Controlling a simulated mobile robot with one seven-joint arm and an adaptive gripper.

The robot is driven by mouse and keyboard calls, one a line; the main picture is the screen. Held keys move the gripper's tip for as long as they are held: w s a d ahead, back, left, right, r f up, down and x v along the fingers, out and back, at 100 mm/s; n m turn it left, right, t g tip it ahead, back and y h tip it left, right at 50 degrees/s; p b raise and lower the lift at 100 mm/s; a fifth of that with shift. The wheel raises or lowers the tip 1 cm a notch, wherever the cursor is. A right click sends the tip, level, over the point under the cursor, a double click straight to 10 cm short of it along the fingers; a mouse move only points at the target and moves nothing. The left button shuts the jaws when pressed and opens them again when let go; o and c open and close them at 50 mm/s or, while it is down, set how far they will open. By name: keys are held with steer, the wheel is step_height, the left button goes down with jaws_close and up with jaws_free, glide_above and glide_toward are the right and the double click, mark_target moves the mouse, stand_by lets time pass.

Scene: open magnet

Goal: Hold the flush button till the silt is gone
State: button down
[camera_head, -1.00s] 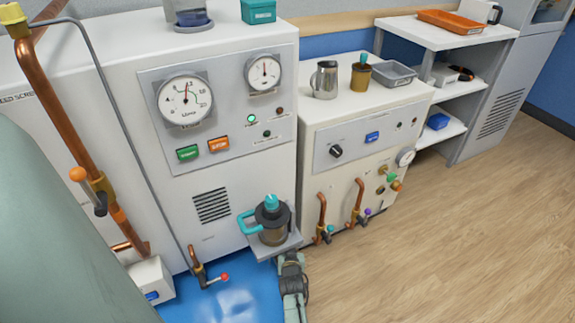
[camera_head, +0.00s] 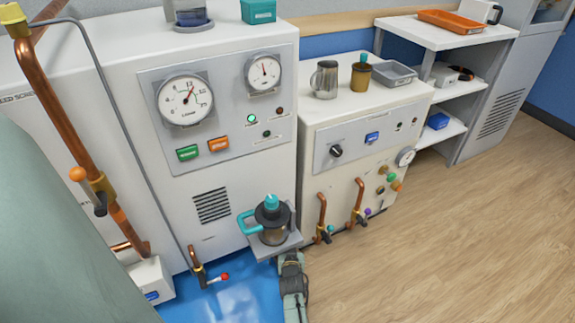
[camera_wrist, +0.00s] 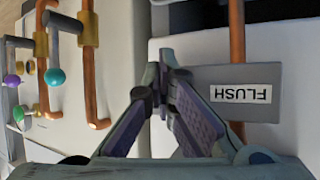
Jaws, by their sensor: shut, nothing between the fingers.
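The grey plate with the upside-down FLUSH label (camera_wrist: 241,93) is at the right in the wrist view. No button shows on its visible part; my fingers cover its left end. My gripper (camera_wrist: 167,72) is shut and empty, its tips at that end; contact cannot be told. In the head view my gripper (camera_head: 291,258) is just below the grey shelf, its tips hard to make out. A strainer bowl (camera_head: 272,236) with a black cap, teal knob and teal handle stands on that shelf. Its contents look brownish; I cannot tell how much is silt.
A large dial gauge (camera_head: 185,100) is on the left cabinet. Copper pipes with taps (camera_head: 322,215) stick out of the right cabinet, close to my gripper. A red-tipped lever (camera_head: 224,276) is over the blue floor mat. The wooden floor at right is clear.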

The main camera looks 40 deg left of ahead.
steer(key=shift+a+r+y, duration=0.3)
steer(key=shift+a+r, duration=0.2)
steer(key=shift+a, duration=0.2)
steer(key=shift+s+d+p, duration=0.25)
steer(key=shift+d+p, duration=0.2)
steer(key=shift+d, duration=0.05)
steer(key=shift+s+d+p, duration=0.2)
steer(key=shift+d+p, duration=0.25)
steer(key=d+p, duration=0.1)
steer(key=s+d+p, duration=0.1)
steer(key=d, duration=0.1)
steer(key=s+d+p, duration=0.1)
steer(key=d, duration=0.1)
steer(key=shift+d+f, duration=0.1)
stand_by(0.3)
